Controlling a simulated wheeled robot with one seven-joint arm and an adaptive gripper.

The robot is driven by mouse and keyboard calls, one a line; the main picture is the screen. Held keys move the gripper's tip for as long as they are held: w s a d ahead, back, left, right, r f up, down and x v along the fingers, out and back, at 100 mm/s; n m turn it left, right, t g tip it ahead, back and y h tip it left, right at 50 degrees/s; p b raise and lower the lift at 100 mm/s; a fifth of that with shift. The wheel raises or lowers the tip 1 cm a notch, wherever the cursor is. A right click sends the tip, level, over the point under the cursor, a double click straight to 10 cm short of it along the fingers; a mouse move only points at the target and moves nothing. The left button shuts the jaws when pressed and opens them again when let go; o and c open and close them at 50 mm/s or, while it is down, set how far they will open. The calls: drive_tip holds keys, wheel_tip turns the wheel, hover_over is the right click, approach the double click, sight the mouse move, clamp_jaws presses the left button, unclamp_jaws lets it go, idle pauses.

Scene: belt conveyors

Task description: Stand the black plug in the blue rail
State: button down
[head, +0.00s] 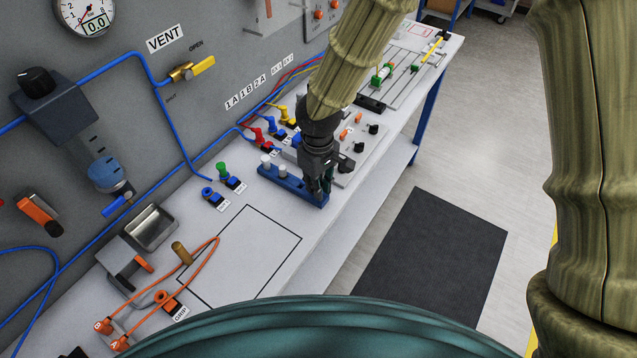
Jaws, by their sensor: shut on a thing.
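The blue rail (293,186) lies on the bench near its front edge. Two white plugs stand upright in its left part, one (266,162) at the left end and one (283,171) beside it. My gripper (317,188) points down over the right end of the rail and is shut on a dark thing that I take to be the black plug. The fingers and the dark colour hide most of it. I cannot tell whether its foot is in the rail or just above it.
A grey panel with black knobs (373,129) stands close behind my gripper. Red, blue and yellow fittings with hoses line the wall side. A green fitting (222,171) and a blue one (207,193) sit left of the rail. The outlined bench area (245,255) is clear.

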drive_tip(key=shift+f, duration=0.6)
idle(0.9)
drive_tip(key=c, duration=1)
unclamp_jaws()
drive_tip(key=shift+o, duration=0.2)
drive_tip(key=shift+r, duration=0.1)
drive_tip(key=shift+r+p, duration=2.75)
drive_tip(key=shift+r, duration=0.7)
